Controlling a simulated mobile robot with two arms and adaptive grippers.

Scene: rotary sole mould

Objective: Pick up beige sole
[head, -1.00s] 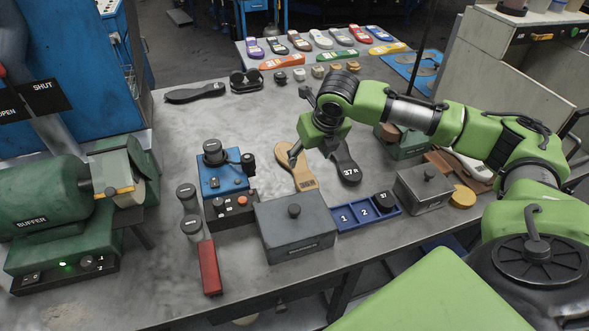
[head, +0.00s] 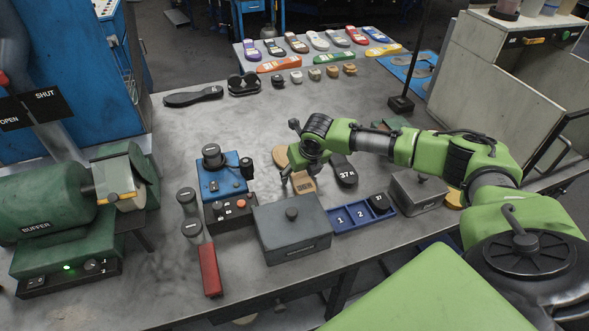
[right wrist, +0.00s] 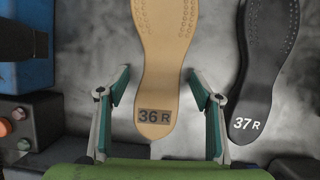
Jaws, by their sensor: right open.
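The beige sole (head: 303,184) lies flat on the grey bench, partly hidden behind my right gripper in the head view. In the right wrist view the beige sole (right wrist: 160,75) shows its heel marked 36 R. My right gripper (right wrist: 160,85) is open, with one finger on each side of the heel and a gap to each. In the head view the right gripper (head: 298,175) is low over the sole. A black sole (head: 346,171) marked 37 R lies just to the right; it also shows in the right wrist view (right wrist: 262,75). My left gripper is not in view.
A blue device (head: 222,177) with a button box (head: 230,210) stands left of the beige sole. A grey lidded box (head: 292,232) and blue numbered tray (head: 350,219) sit in front. A green buffer (head: 55,210) is at far left. The bench behind is largely clear.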

